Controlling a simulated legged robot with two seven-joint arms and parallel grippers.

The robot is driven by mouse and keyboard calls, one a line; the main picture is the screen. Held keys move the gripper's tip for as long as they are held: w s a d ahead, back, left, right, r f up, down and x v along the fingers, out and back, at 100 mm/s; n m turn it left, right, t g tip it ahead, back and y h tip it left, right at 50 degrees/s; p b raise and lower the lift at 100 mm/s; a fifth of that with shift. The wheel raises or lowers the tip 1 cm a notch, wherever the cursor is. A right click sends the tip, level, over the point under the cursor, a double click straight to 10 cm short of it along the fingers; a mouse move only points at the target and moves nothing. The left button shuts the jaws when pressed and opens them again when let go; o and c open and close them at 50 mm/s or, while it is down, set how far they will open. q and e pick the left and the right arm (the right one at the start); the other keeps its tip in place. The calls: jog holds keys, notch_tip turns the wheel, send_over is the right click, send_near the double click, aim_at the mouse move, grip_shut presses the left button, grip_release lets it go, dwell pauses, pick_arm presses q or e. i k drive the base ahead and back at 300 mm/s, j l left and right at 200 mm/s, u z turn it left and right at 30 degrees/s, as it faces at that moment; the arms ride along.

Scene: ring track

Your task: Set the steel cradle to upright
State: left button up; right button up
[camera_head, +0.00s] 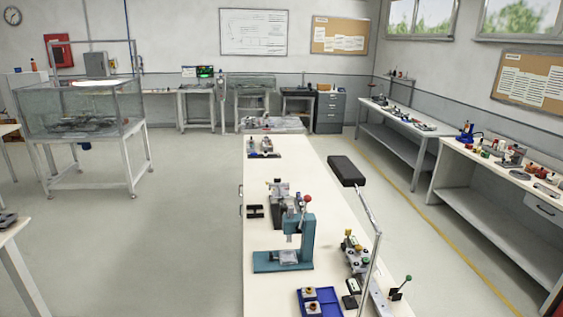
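No gripper of mine shows in the head view. I cannot tell for sure which thing is the steel cradle. A small silver-grey metal piece (287,257) sits on the base of a teal press (307,240) with a red knob. A grey metal fixture (358,262) with yellow and green parts stands to the right of the press. Another grey metal device (279,192) stands behind the press. These are too small to tell whether any part is upright or tilted.
The long cream bench (262,228) runs away from me. A blue tray (320,303) with small parts lies at its near end. A black lamp head (346,171) on a thin steel arm reaches over the right edge. Side benches (470,163) stand right.

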aim_at(280, 199)
jog(key=i+l+u, duration=0.2)
jog(key=l, duration=0.5)
jog(key=i+l+u, duration=0.15)
jog(key=l, duration=0.55)
jog(key=i+l+u, duration=0.2)
jog(key=l, duration=0.55)
jog(key=l+u, duration=0.2)
jog(key=l, duration=0.5)
jog(key=k, duration=0.05)
